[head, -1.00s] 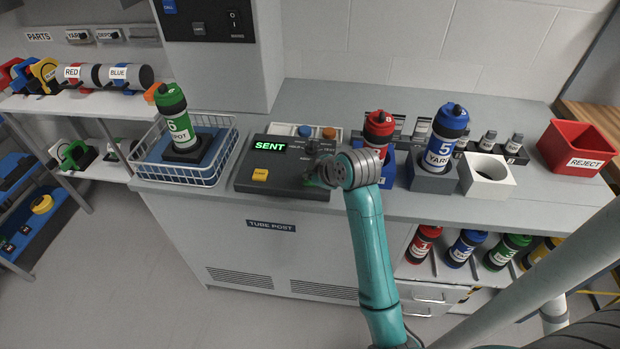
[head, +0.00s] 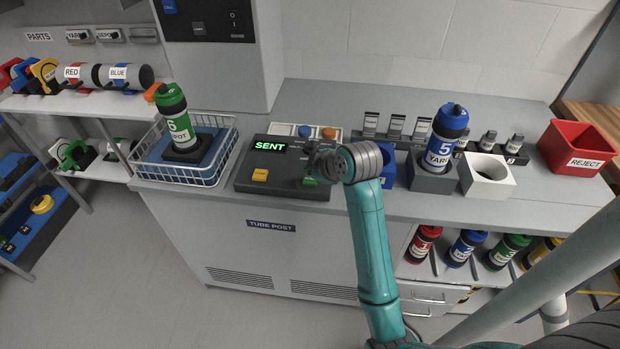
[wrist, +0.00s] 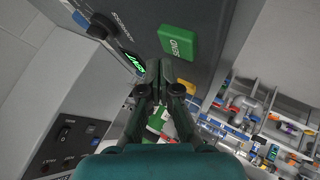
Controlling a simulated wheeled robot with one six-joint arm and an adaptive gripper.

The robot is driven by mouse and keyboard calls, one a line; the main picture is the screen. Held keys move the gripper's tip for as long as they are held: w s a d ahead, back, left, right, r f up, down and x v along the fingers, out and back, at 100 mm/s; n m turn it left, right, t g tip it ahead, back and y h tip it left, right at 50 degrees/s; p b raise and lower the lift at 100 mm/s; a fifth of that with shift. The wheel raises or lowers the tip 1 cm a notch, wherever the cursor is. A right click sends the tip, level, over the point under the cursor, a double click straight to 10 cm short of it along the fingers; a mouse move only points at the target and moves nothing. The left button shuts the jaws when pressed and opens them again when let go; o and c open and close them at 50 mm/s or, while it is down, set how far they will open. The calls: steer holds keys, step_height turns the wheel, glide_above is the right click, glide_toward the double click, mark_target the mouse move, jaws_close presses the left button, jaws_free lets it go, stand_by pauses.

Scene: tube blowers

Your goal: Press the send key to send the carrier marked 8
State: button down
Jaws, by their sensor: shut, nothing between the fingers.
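The control panel (head: 285,192) stands on the counter, and its display (head: 269,146) reads SENT in green. The green send key (head: 309,182) is at the panel's right, and the wrist view shows it (wrist: 176,43) just beyond my fingertips. My gripper (head: 313,168) is shut and empty over the panel beside the key; the wrist view shows its closed fingertips (wrist: 160,72) with a visible gap to the key. The blue socket (head: 387,177) right of my wrist has no carrier showing in it. No carrier marked 8 is in view.
A green carrier marked 6 (head: 176,122) stands in the wire basket (head: 190,179) on the left. A blue carrier marked 5 (head: 444,138) stands in a grey socket on the right. A white empty socket (head: 487,176) and red reject bin (head: 578,148) are further right.

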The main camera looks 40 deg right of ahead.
mark_target(311, 180)
steer(key=shift+r, duration=2.5)
